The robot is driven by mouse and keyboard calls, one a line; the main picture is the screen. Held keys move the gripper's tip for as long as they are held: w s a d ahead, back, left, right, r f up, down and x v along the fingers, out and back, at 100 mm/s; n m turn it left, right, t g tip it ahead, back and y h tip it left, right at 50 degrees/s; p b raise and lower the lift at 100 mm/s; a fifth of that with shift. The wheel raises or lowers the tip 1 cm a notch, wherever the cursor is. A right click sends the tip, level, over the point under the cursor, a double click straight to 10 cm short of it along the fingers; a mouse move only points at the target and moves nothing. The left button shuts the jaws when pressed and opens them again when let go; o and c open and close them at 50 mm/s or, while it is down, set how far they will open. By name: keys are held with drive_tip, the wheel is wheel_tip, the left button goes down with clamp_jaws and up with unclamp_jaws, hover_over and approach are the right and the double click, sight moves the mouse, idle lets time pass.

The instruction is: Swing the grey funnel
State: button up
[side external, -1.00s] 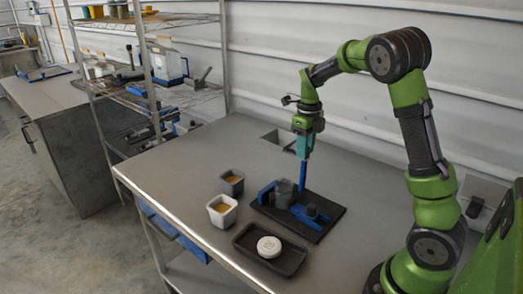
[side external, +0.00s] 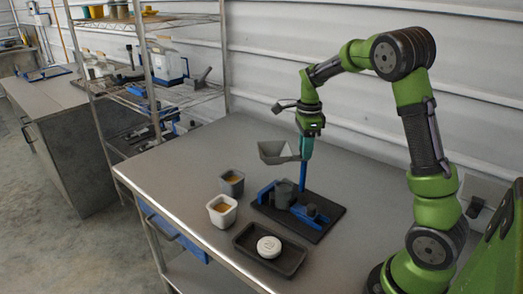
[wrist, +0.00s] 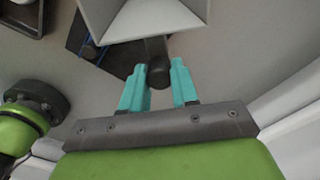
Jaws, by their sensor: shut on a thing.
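The grey funnel (side external: 275,153), a square hopper with a short handle, is held in the air above the table. My gripper (side external: 304,150) has its teal fingers on the handle end, which shows between the fingertips in the wrist view (wrist: 158,70). The funnel mouth fills the top of that view. Below stands a blue post (side external: 303,178) on a black base plate (side external: 325,228). A dark grey cup (side external: 284,194) stands on the plate, nearer the camera than the funnel. I cannot tell whether the funnel touches the post.
A white cup (side external: 222,214) and a grey cup (side external: 231,184), both with orange-brown contents, stand left of the plate. A black tray (side external: 243,240) holding a white round lid (side external: 268,245) lies in front. The back left of the table (side external: 220,140) is clear.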

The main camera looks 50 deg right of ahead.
drive_tip(key=n, duration=0.4)
drive_tip(key=shift+n, duration=0.3)
drive_tip(key=n, duration=0.4)
drive_tip(key=o, duration=0.7)
drive_tip(key=shift+o, duration=0.2)
drive_tip(key=shift+r, duration=3.5)
drive_tip(key=shift+d, duration=0.1)
